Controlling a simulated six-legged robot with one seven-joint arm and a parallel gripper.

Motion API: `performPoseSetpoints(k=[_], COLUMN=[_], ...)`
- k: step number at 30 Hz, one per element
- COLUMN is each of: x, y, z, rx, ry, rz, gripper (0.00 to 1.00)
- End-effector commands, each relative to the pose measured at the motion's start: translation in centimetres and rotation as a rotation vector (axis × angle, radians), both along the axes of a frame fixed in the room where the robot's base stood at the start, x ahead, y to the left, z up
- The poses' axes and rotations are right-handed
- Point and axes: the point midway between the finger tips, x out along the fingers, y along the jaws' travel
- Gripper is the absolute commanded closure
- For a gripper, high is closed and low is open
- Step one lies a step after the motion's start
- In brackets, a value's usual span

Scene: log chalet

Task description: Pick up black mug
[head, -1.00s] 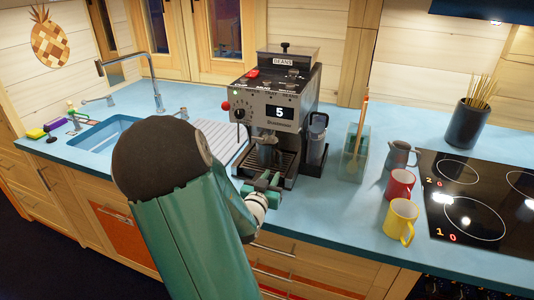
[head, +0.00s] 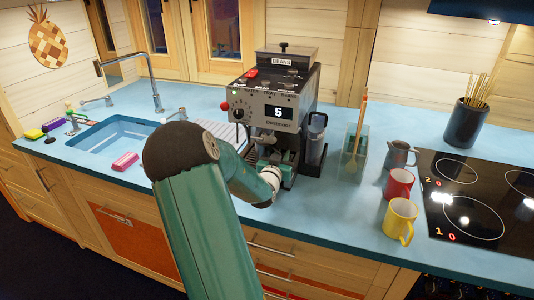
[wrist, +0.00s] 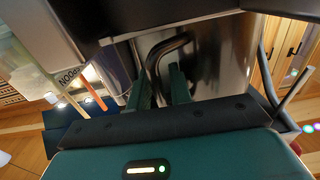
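A dark curved handle (wrist: 154,62) shows in the wrist view, in front of a shiny rounded metal-looking surface (wrist: 215,60). It seems to be the handle of the black mug, but the mug's body cannot be made out clearly. In the head view my gripper (head: 283,160) reaches into the drip-tray area under the spout of the coffee machine (head: 280,105), and no black mug can be told apart there. In the wrist view the two teal fingers of my gripper (wrist: 160,90) stand apart, with the lower handle in the gap between them. Contact cannot be seen.
A grey pitcher (head: 400,155), red mug (head: 398,184) and yellow mug (head: 400,218) stand left of the cooktop (head: 480,205). A pink sponge (head: 125,162) lies by the sink.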

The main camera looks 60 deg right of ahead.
Motion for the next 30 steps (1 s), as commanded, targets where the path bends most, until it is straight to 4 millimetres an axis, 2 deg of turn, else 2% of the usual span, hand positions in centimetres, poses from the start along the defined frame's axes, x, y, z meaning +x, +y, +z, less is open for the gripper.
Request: performPoseSetpoints(k=[4, 7, 8, 23, 30], x=[0.0, 0.0, 0.0, 0.1, 0.5], y=[0.0, 0.0, 0.0, -0.1, -0.8], z=[0.0, 0.0, 0.0, 0.4, 1.9], rx=[0.0, 0.0, 0.0, -0.003, -0.004], ry=[0.0, 0.0, 0.0, -0.002, -0.004], rz=[0.0, 0.0, 0.0, 0.0, 0.004], gripper=[0.79, 0.97, 1.0, 1.0, 1.0])
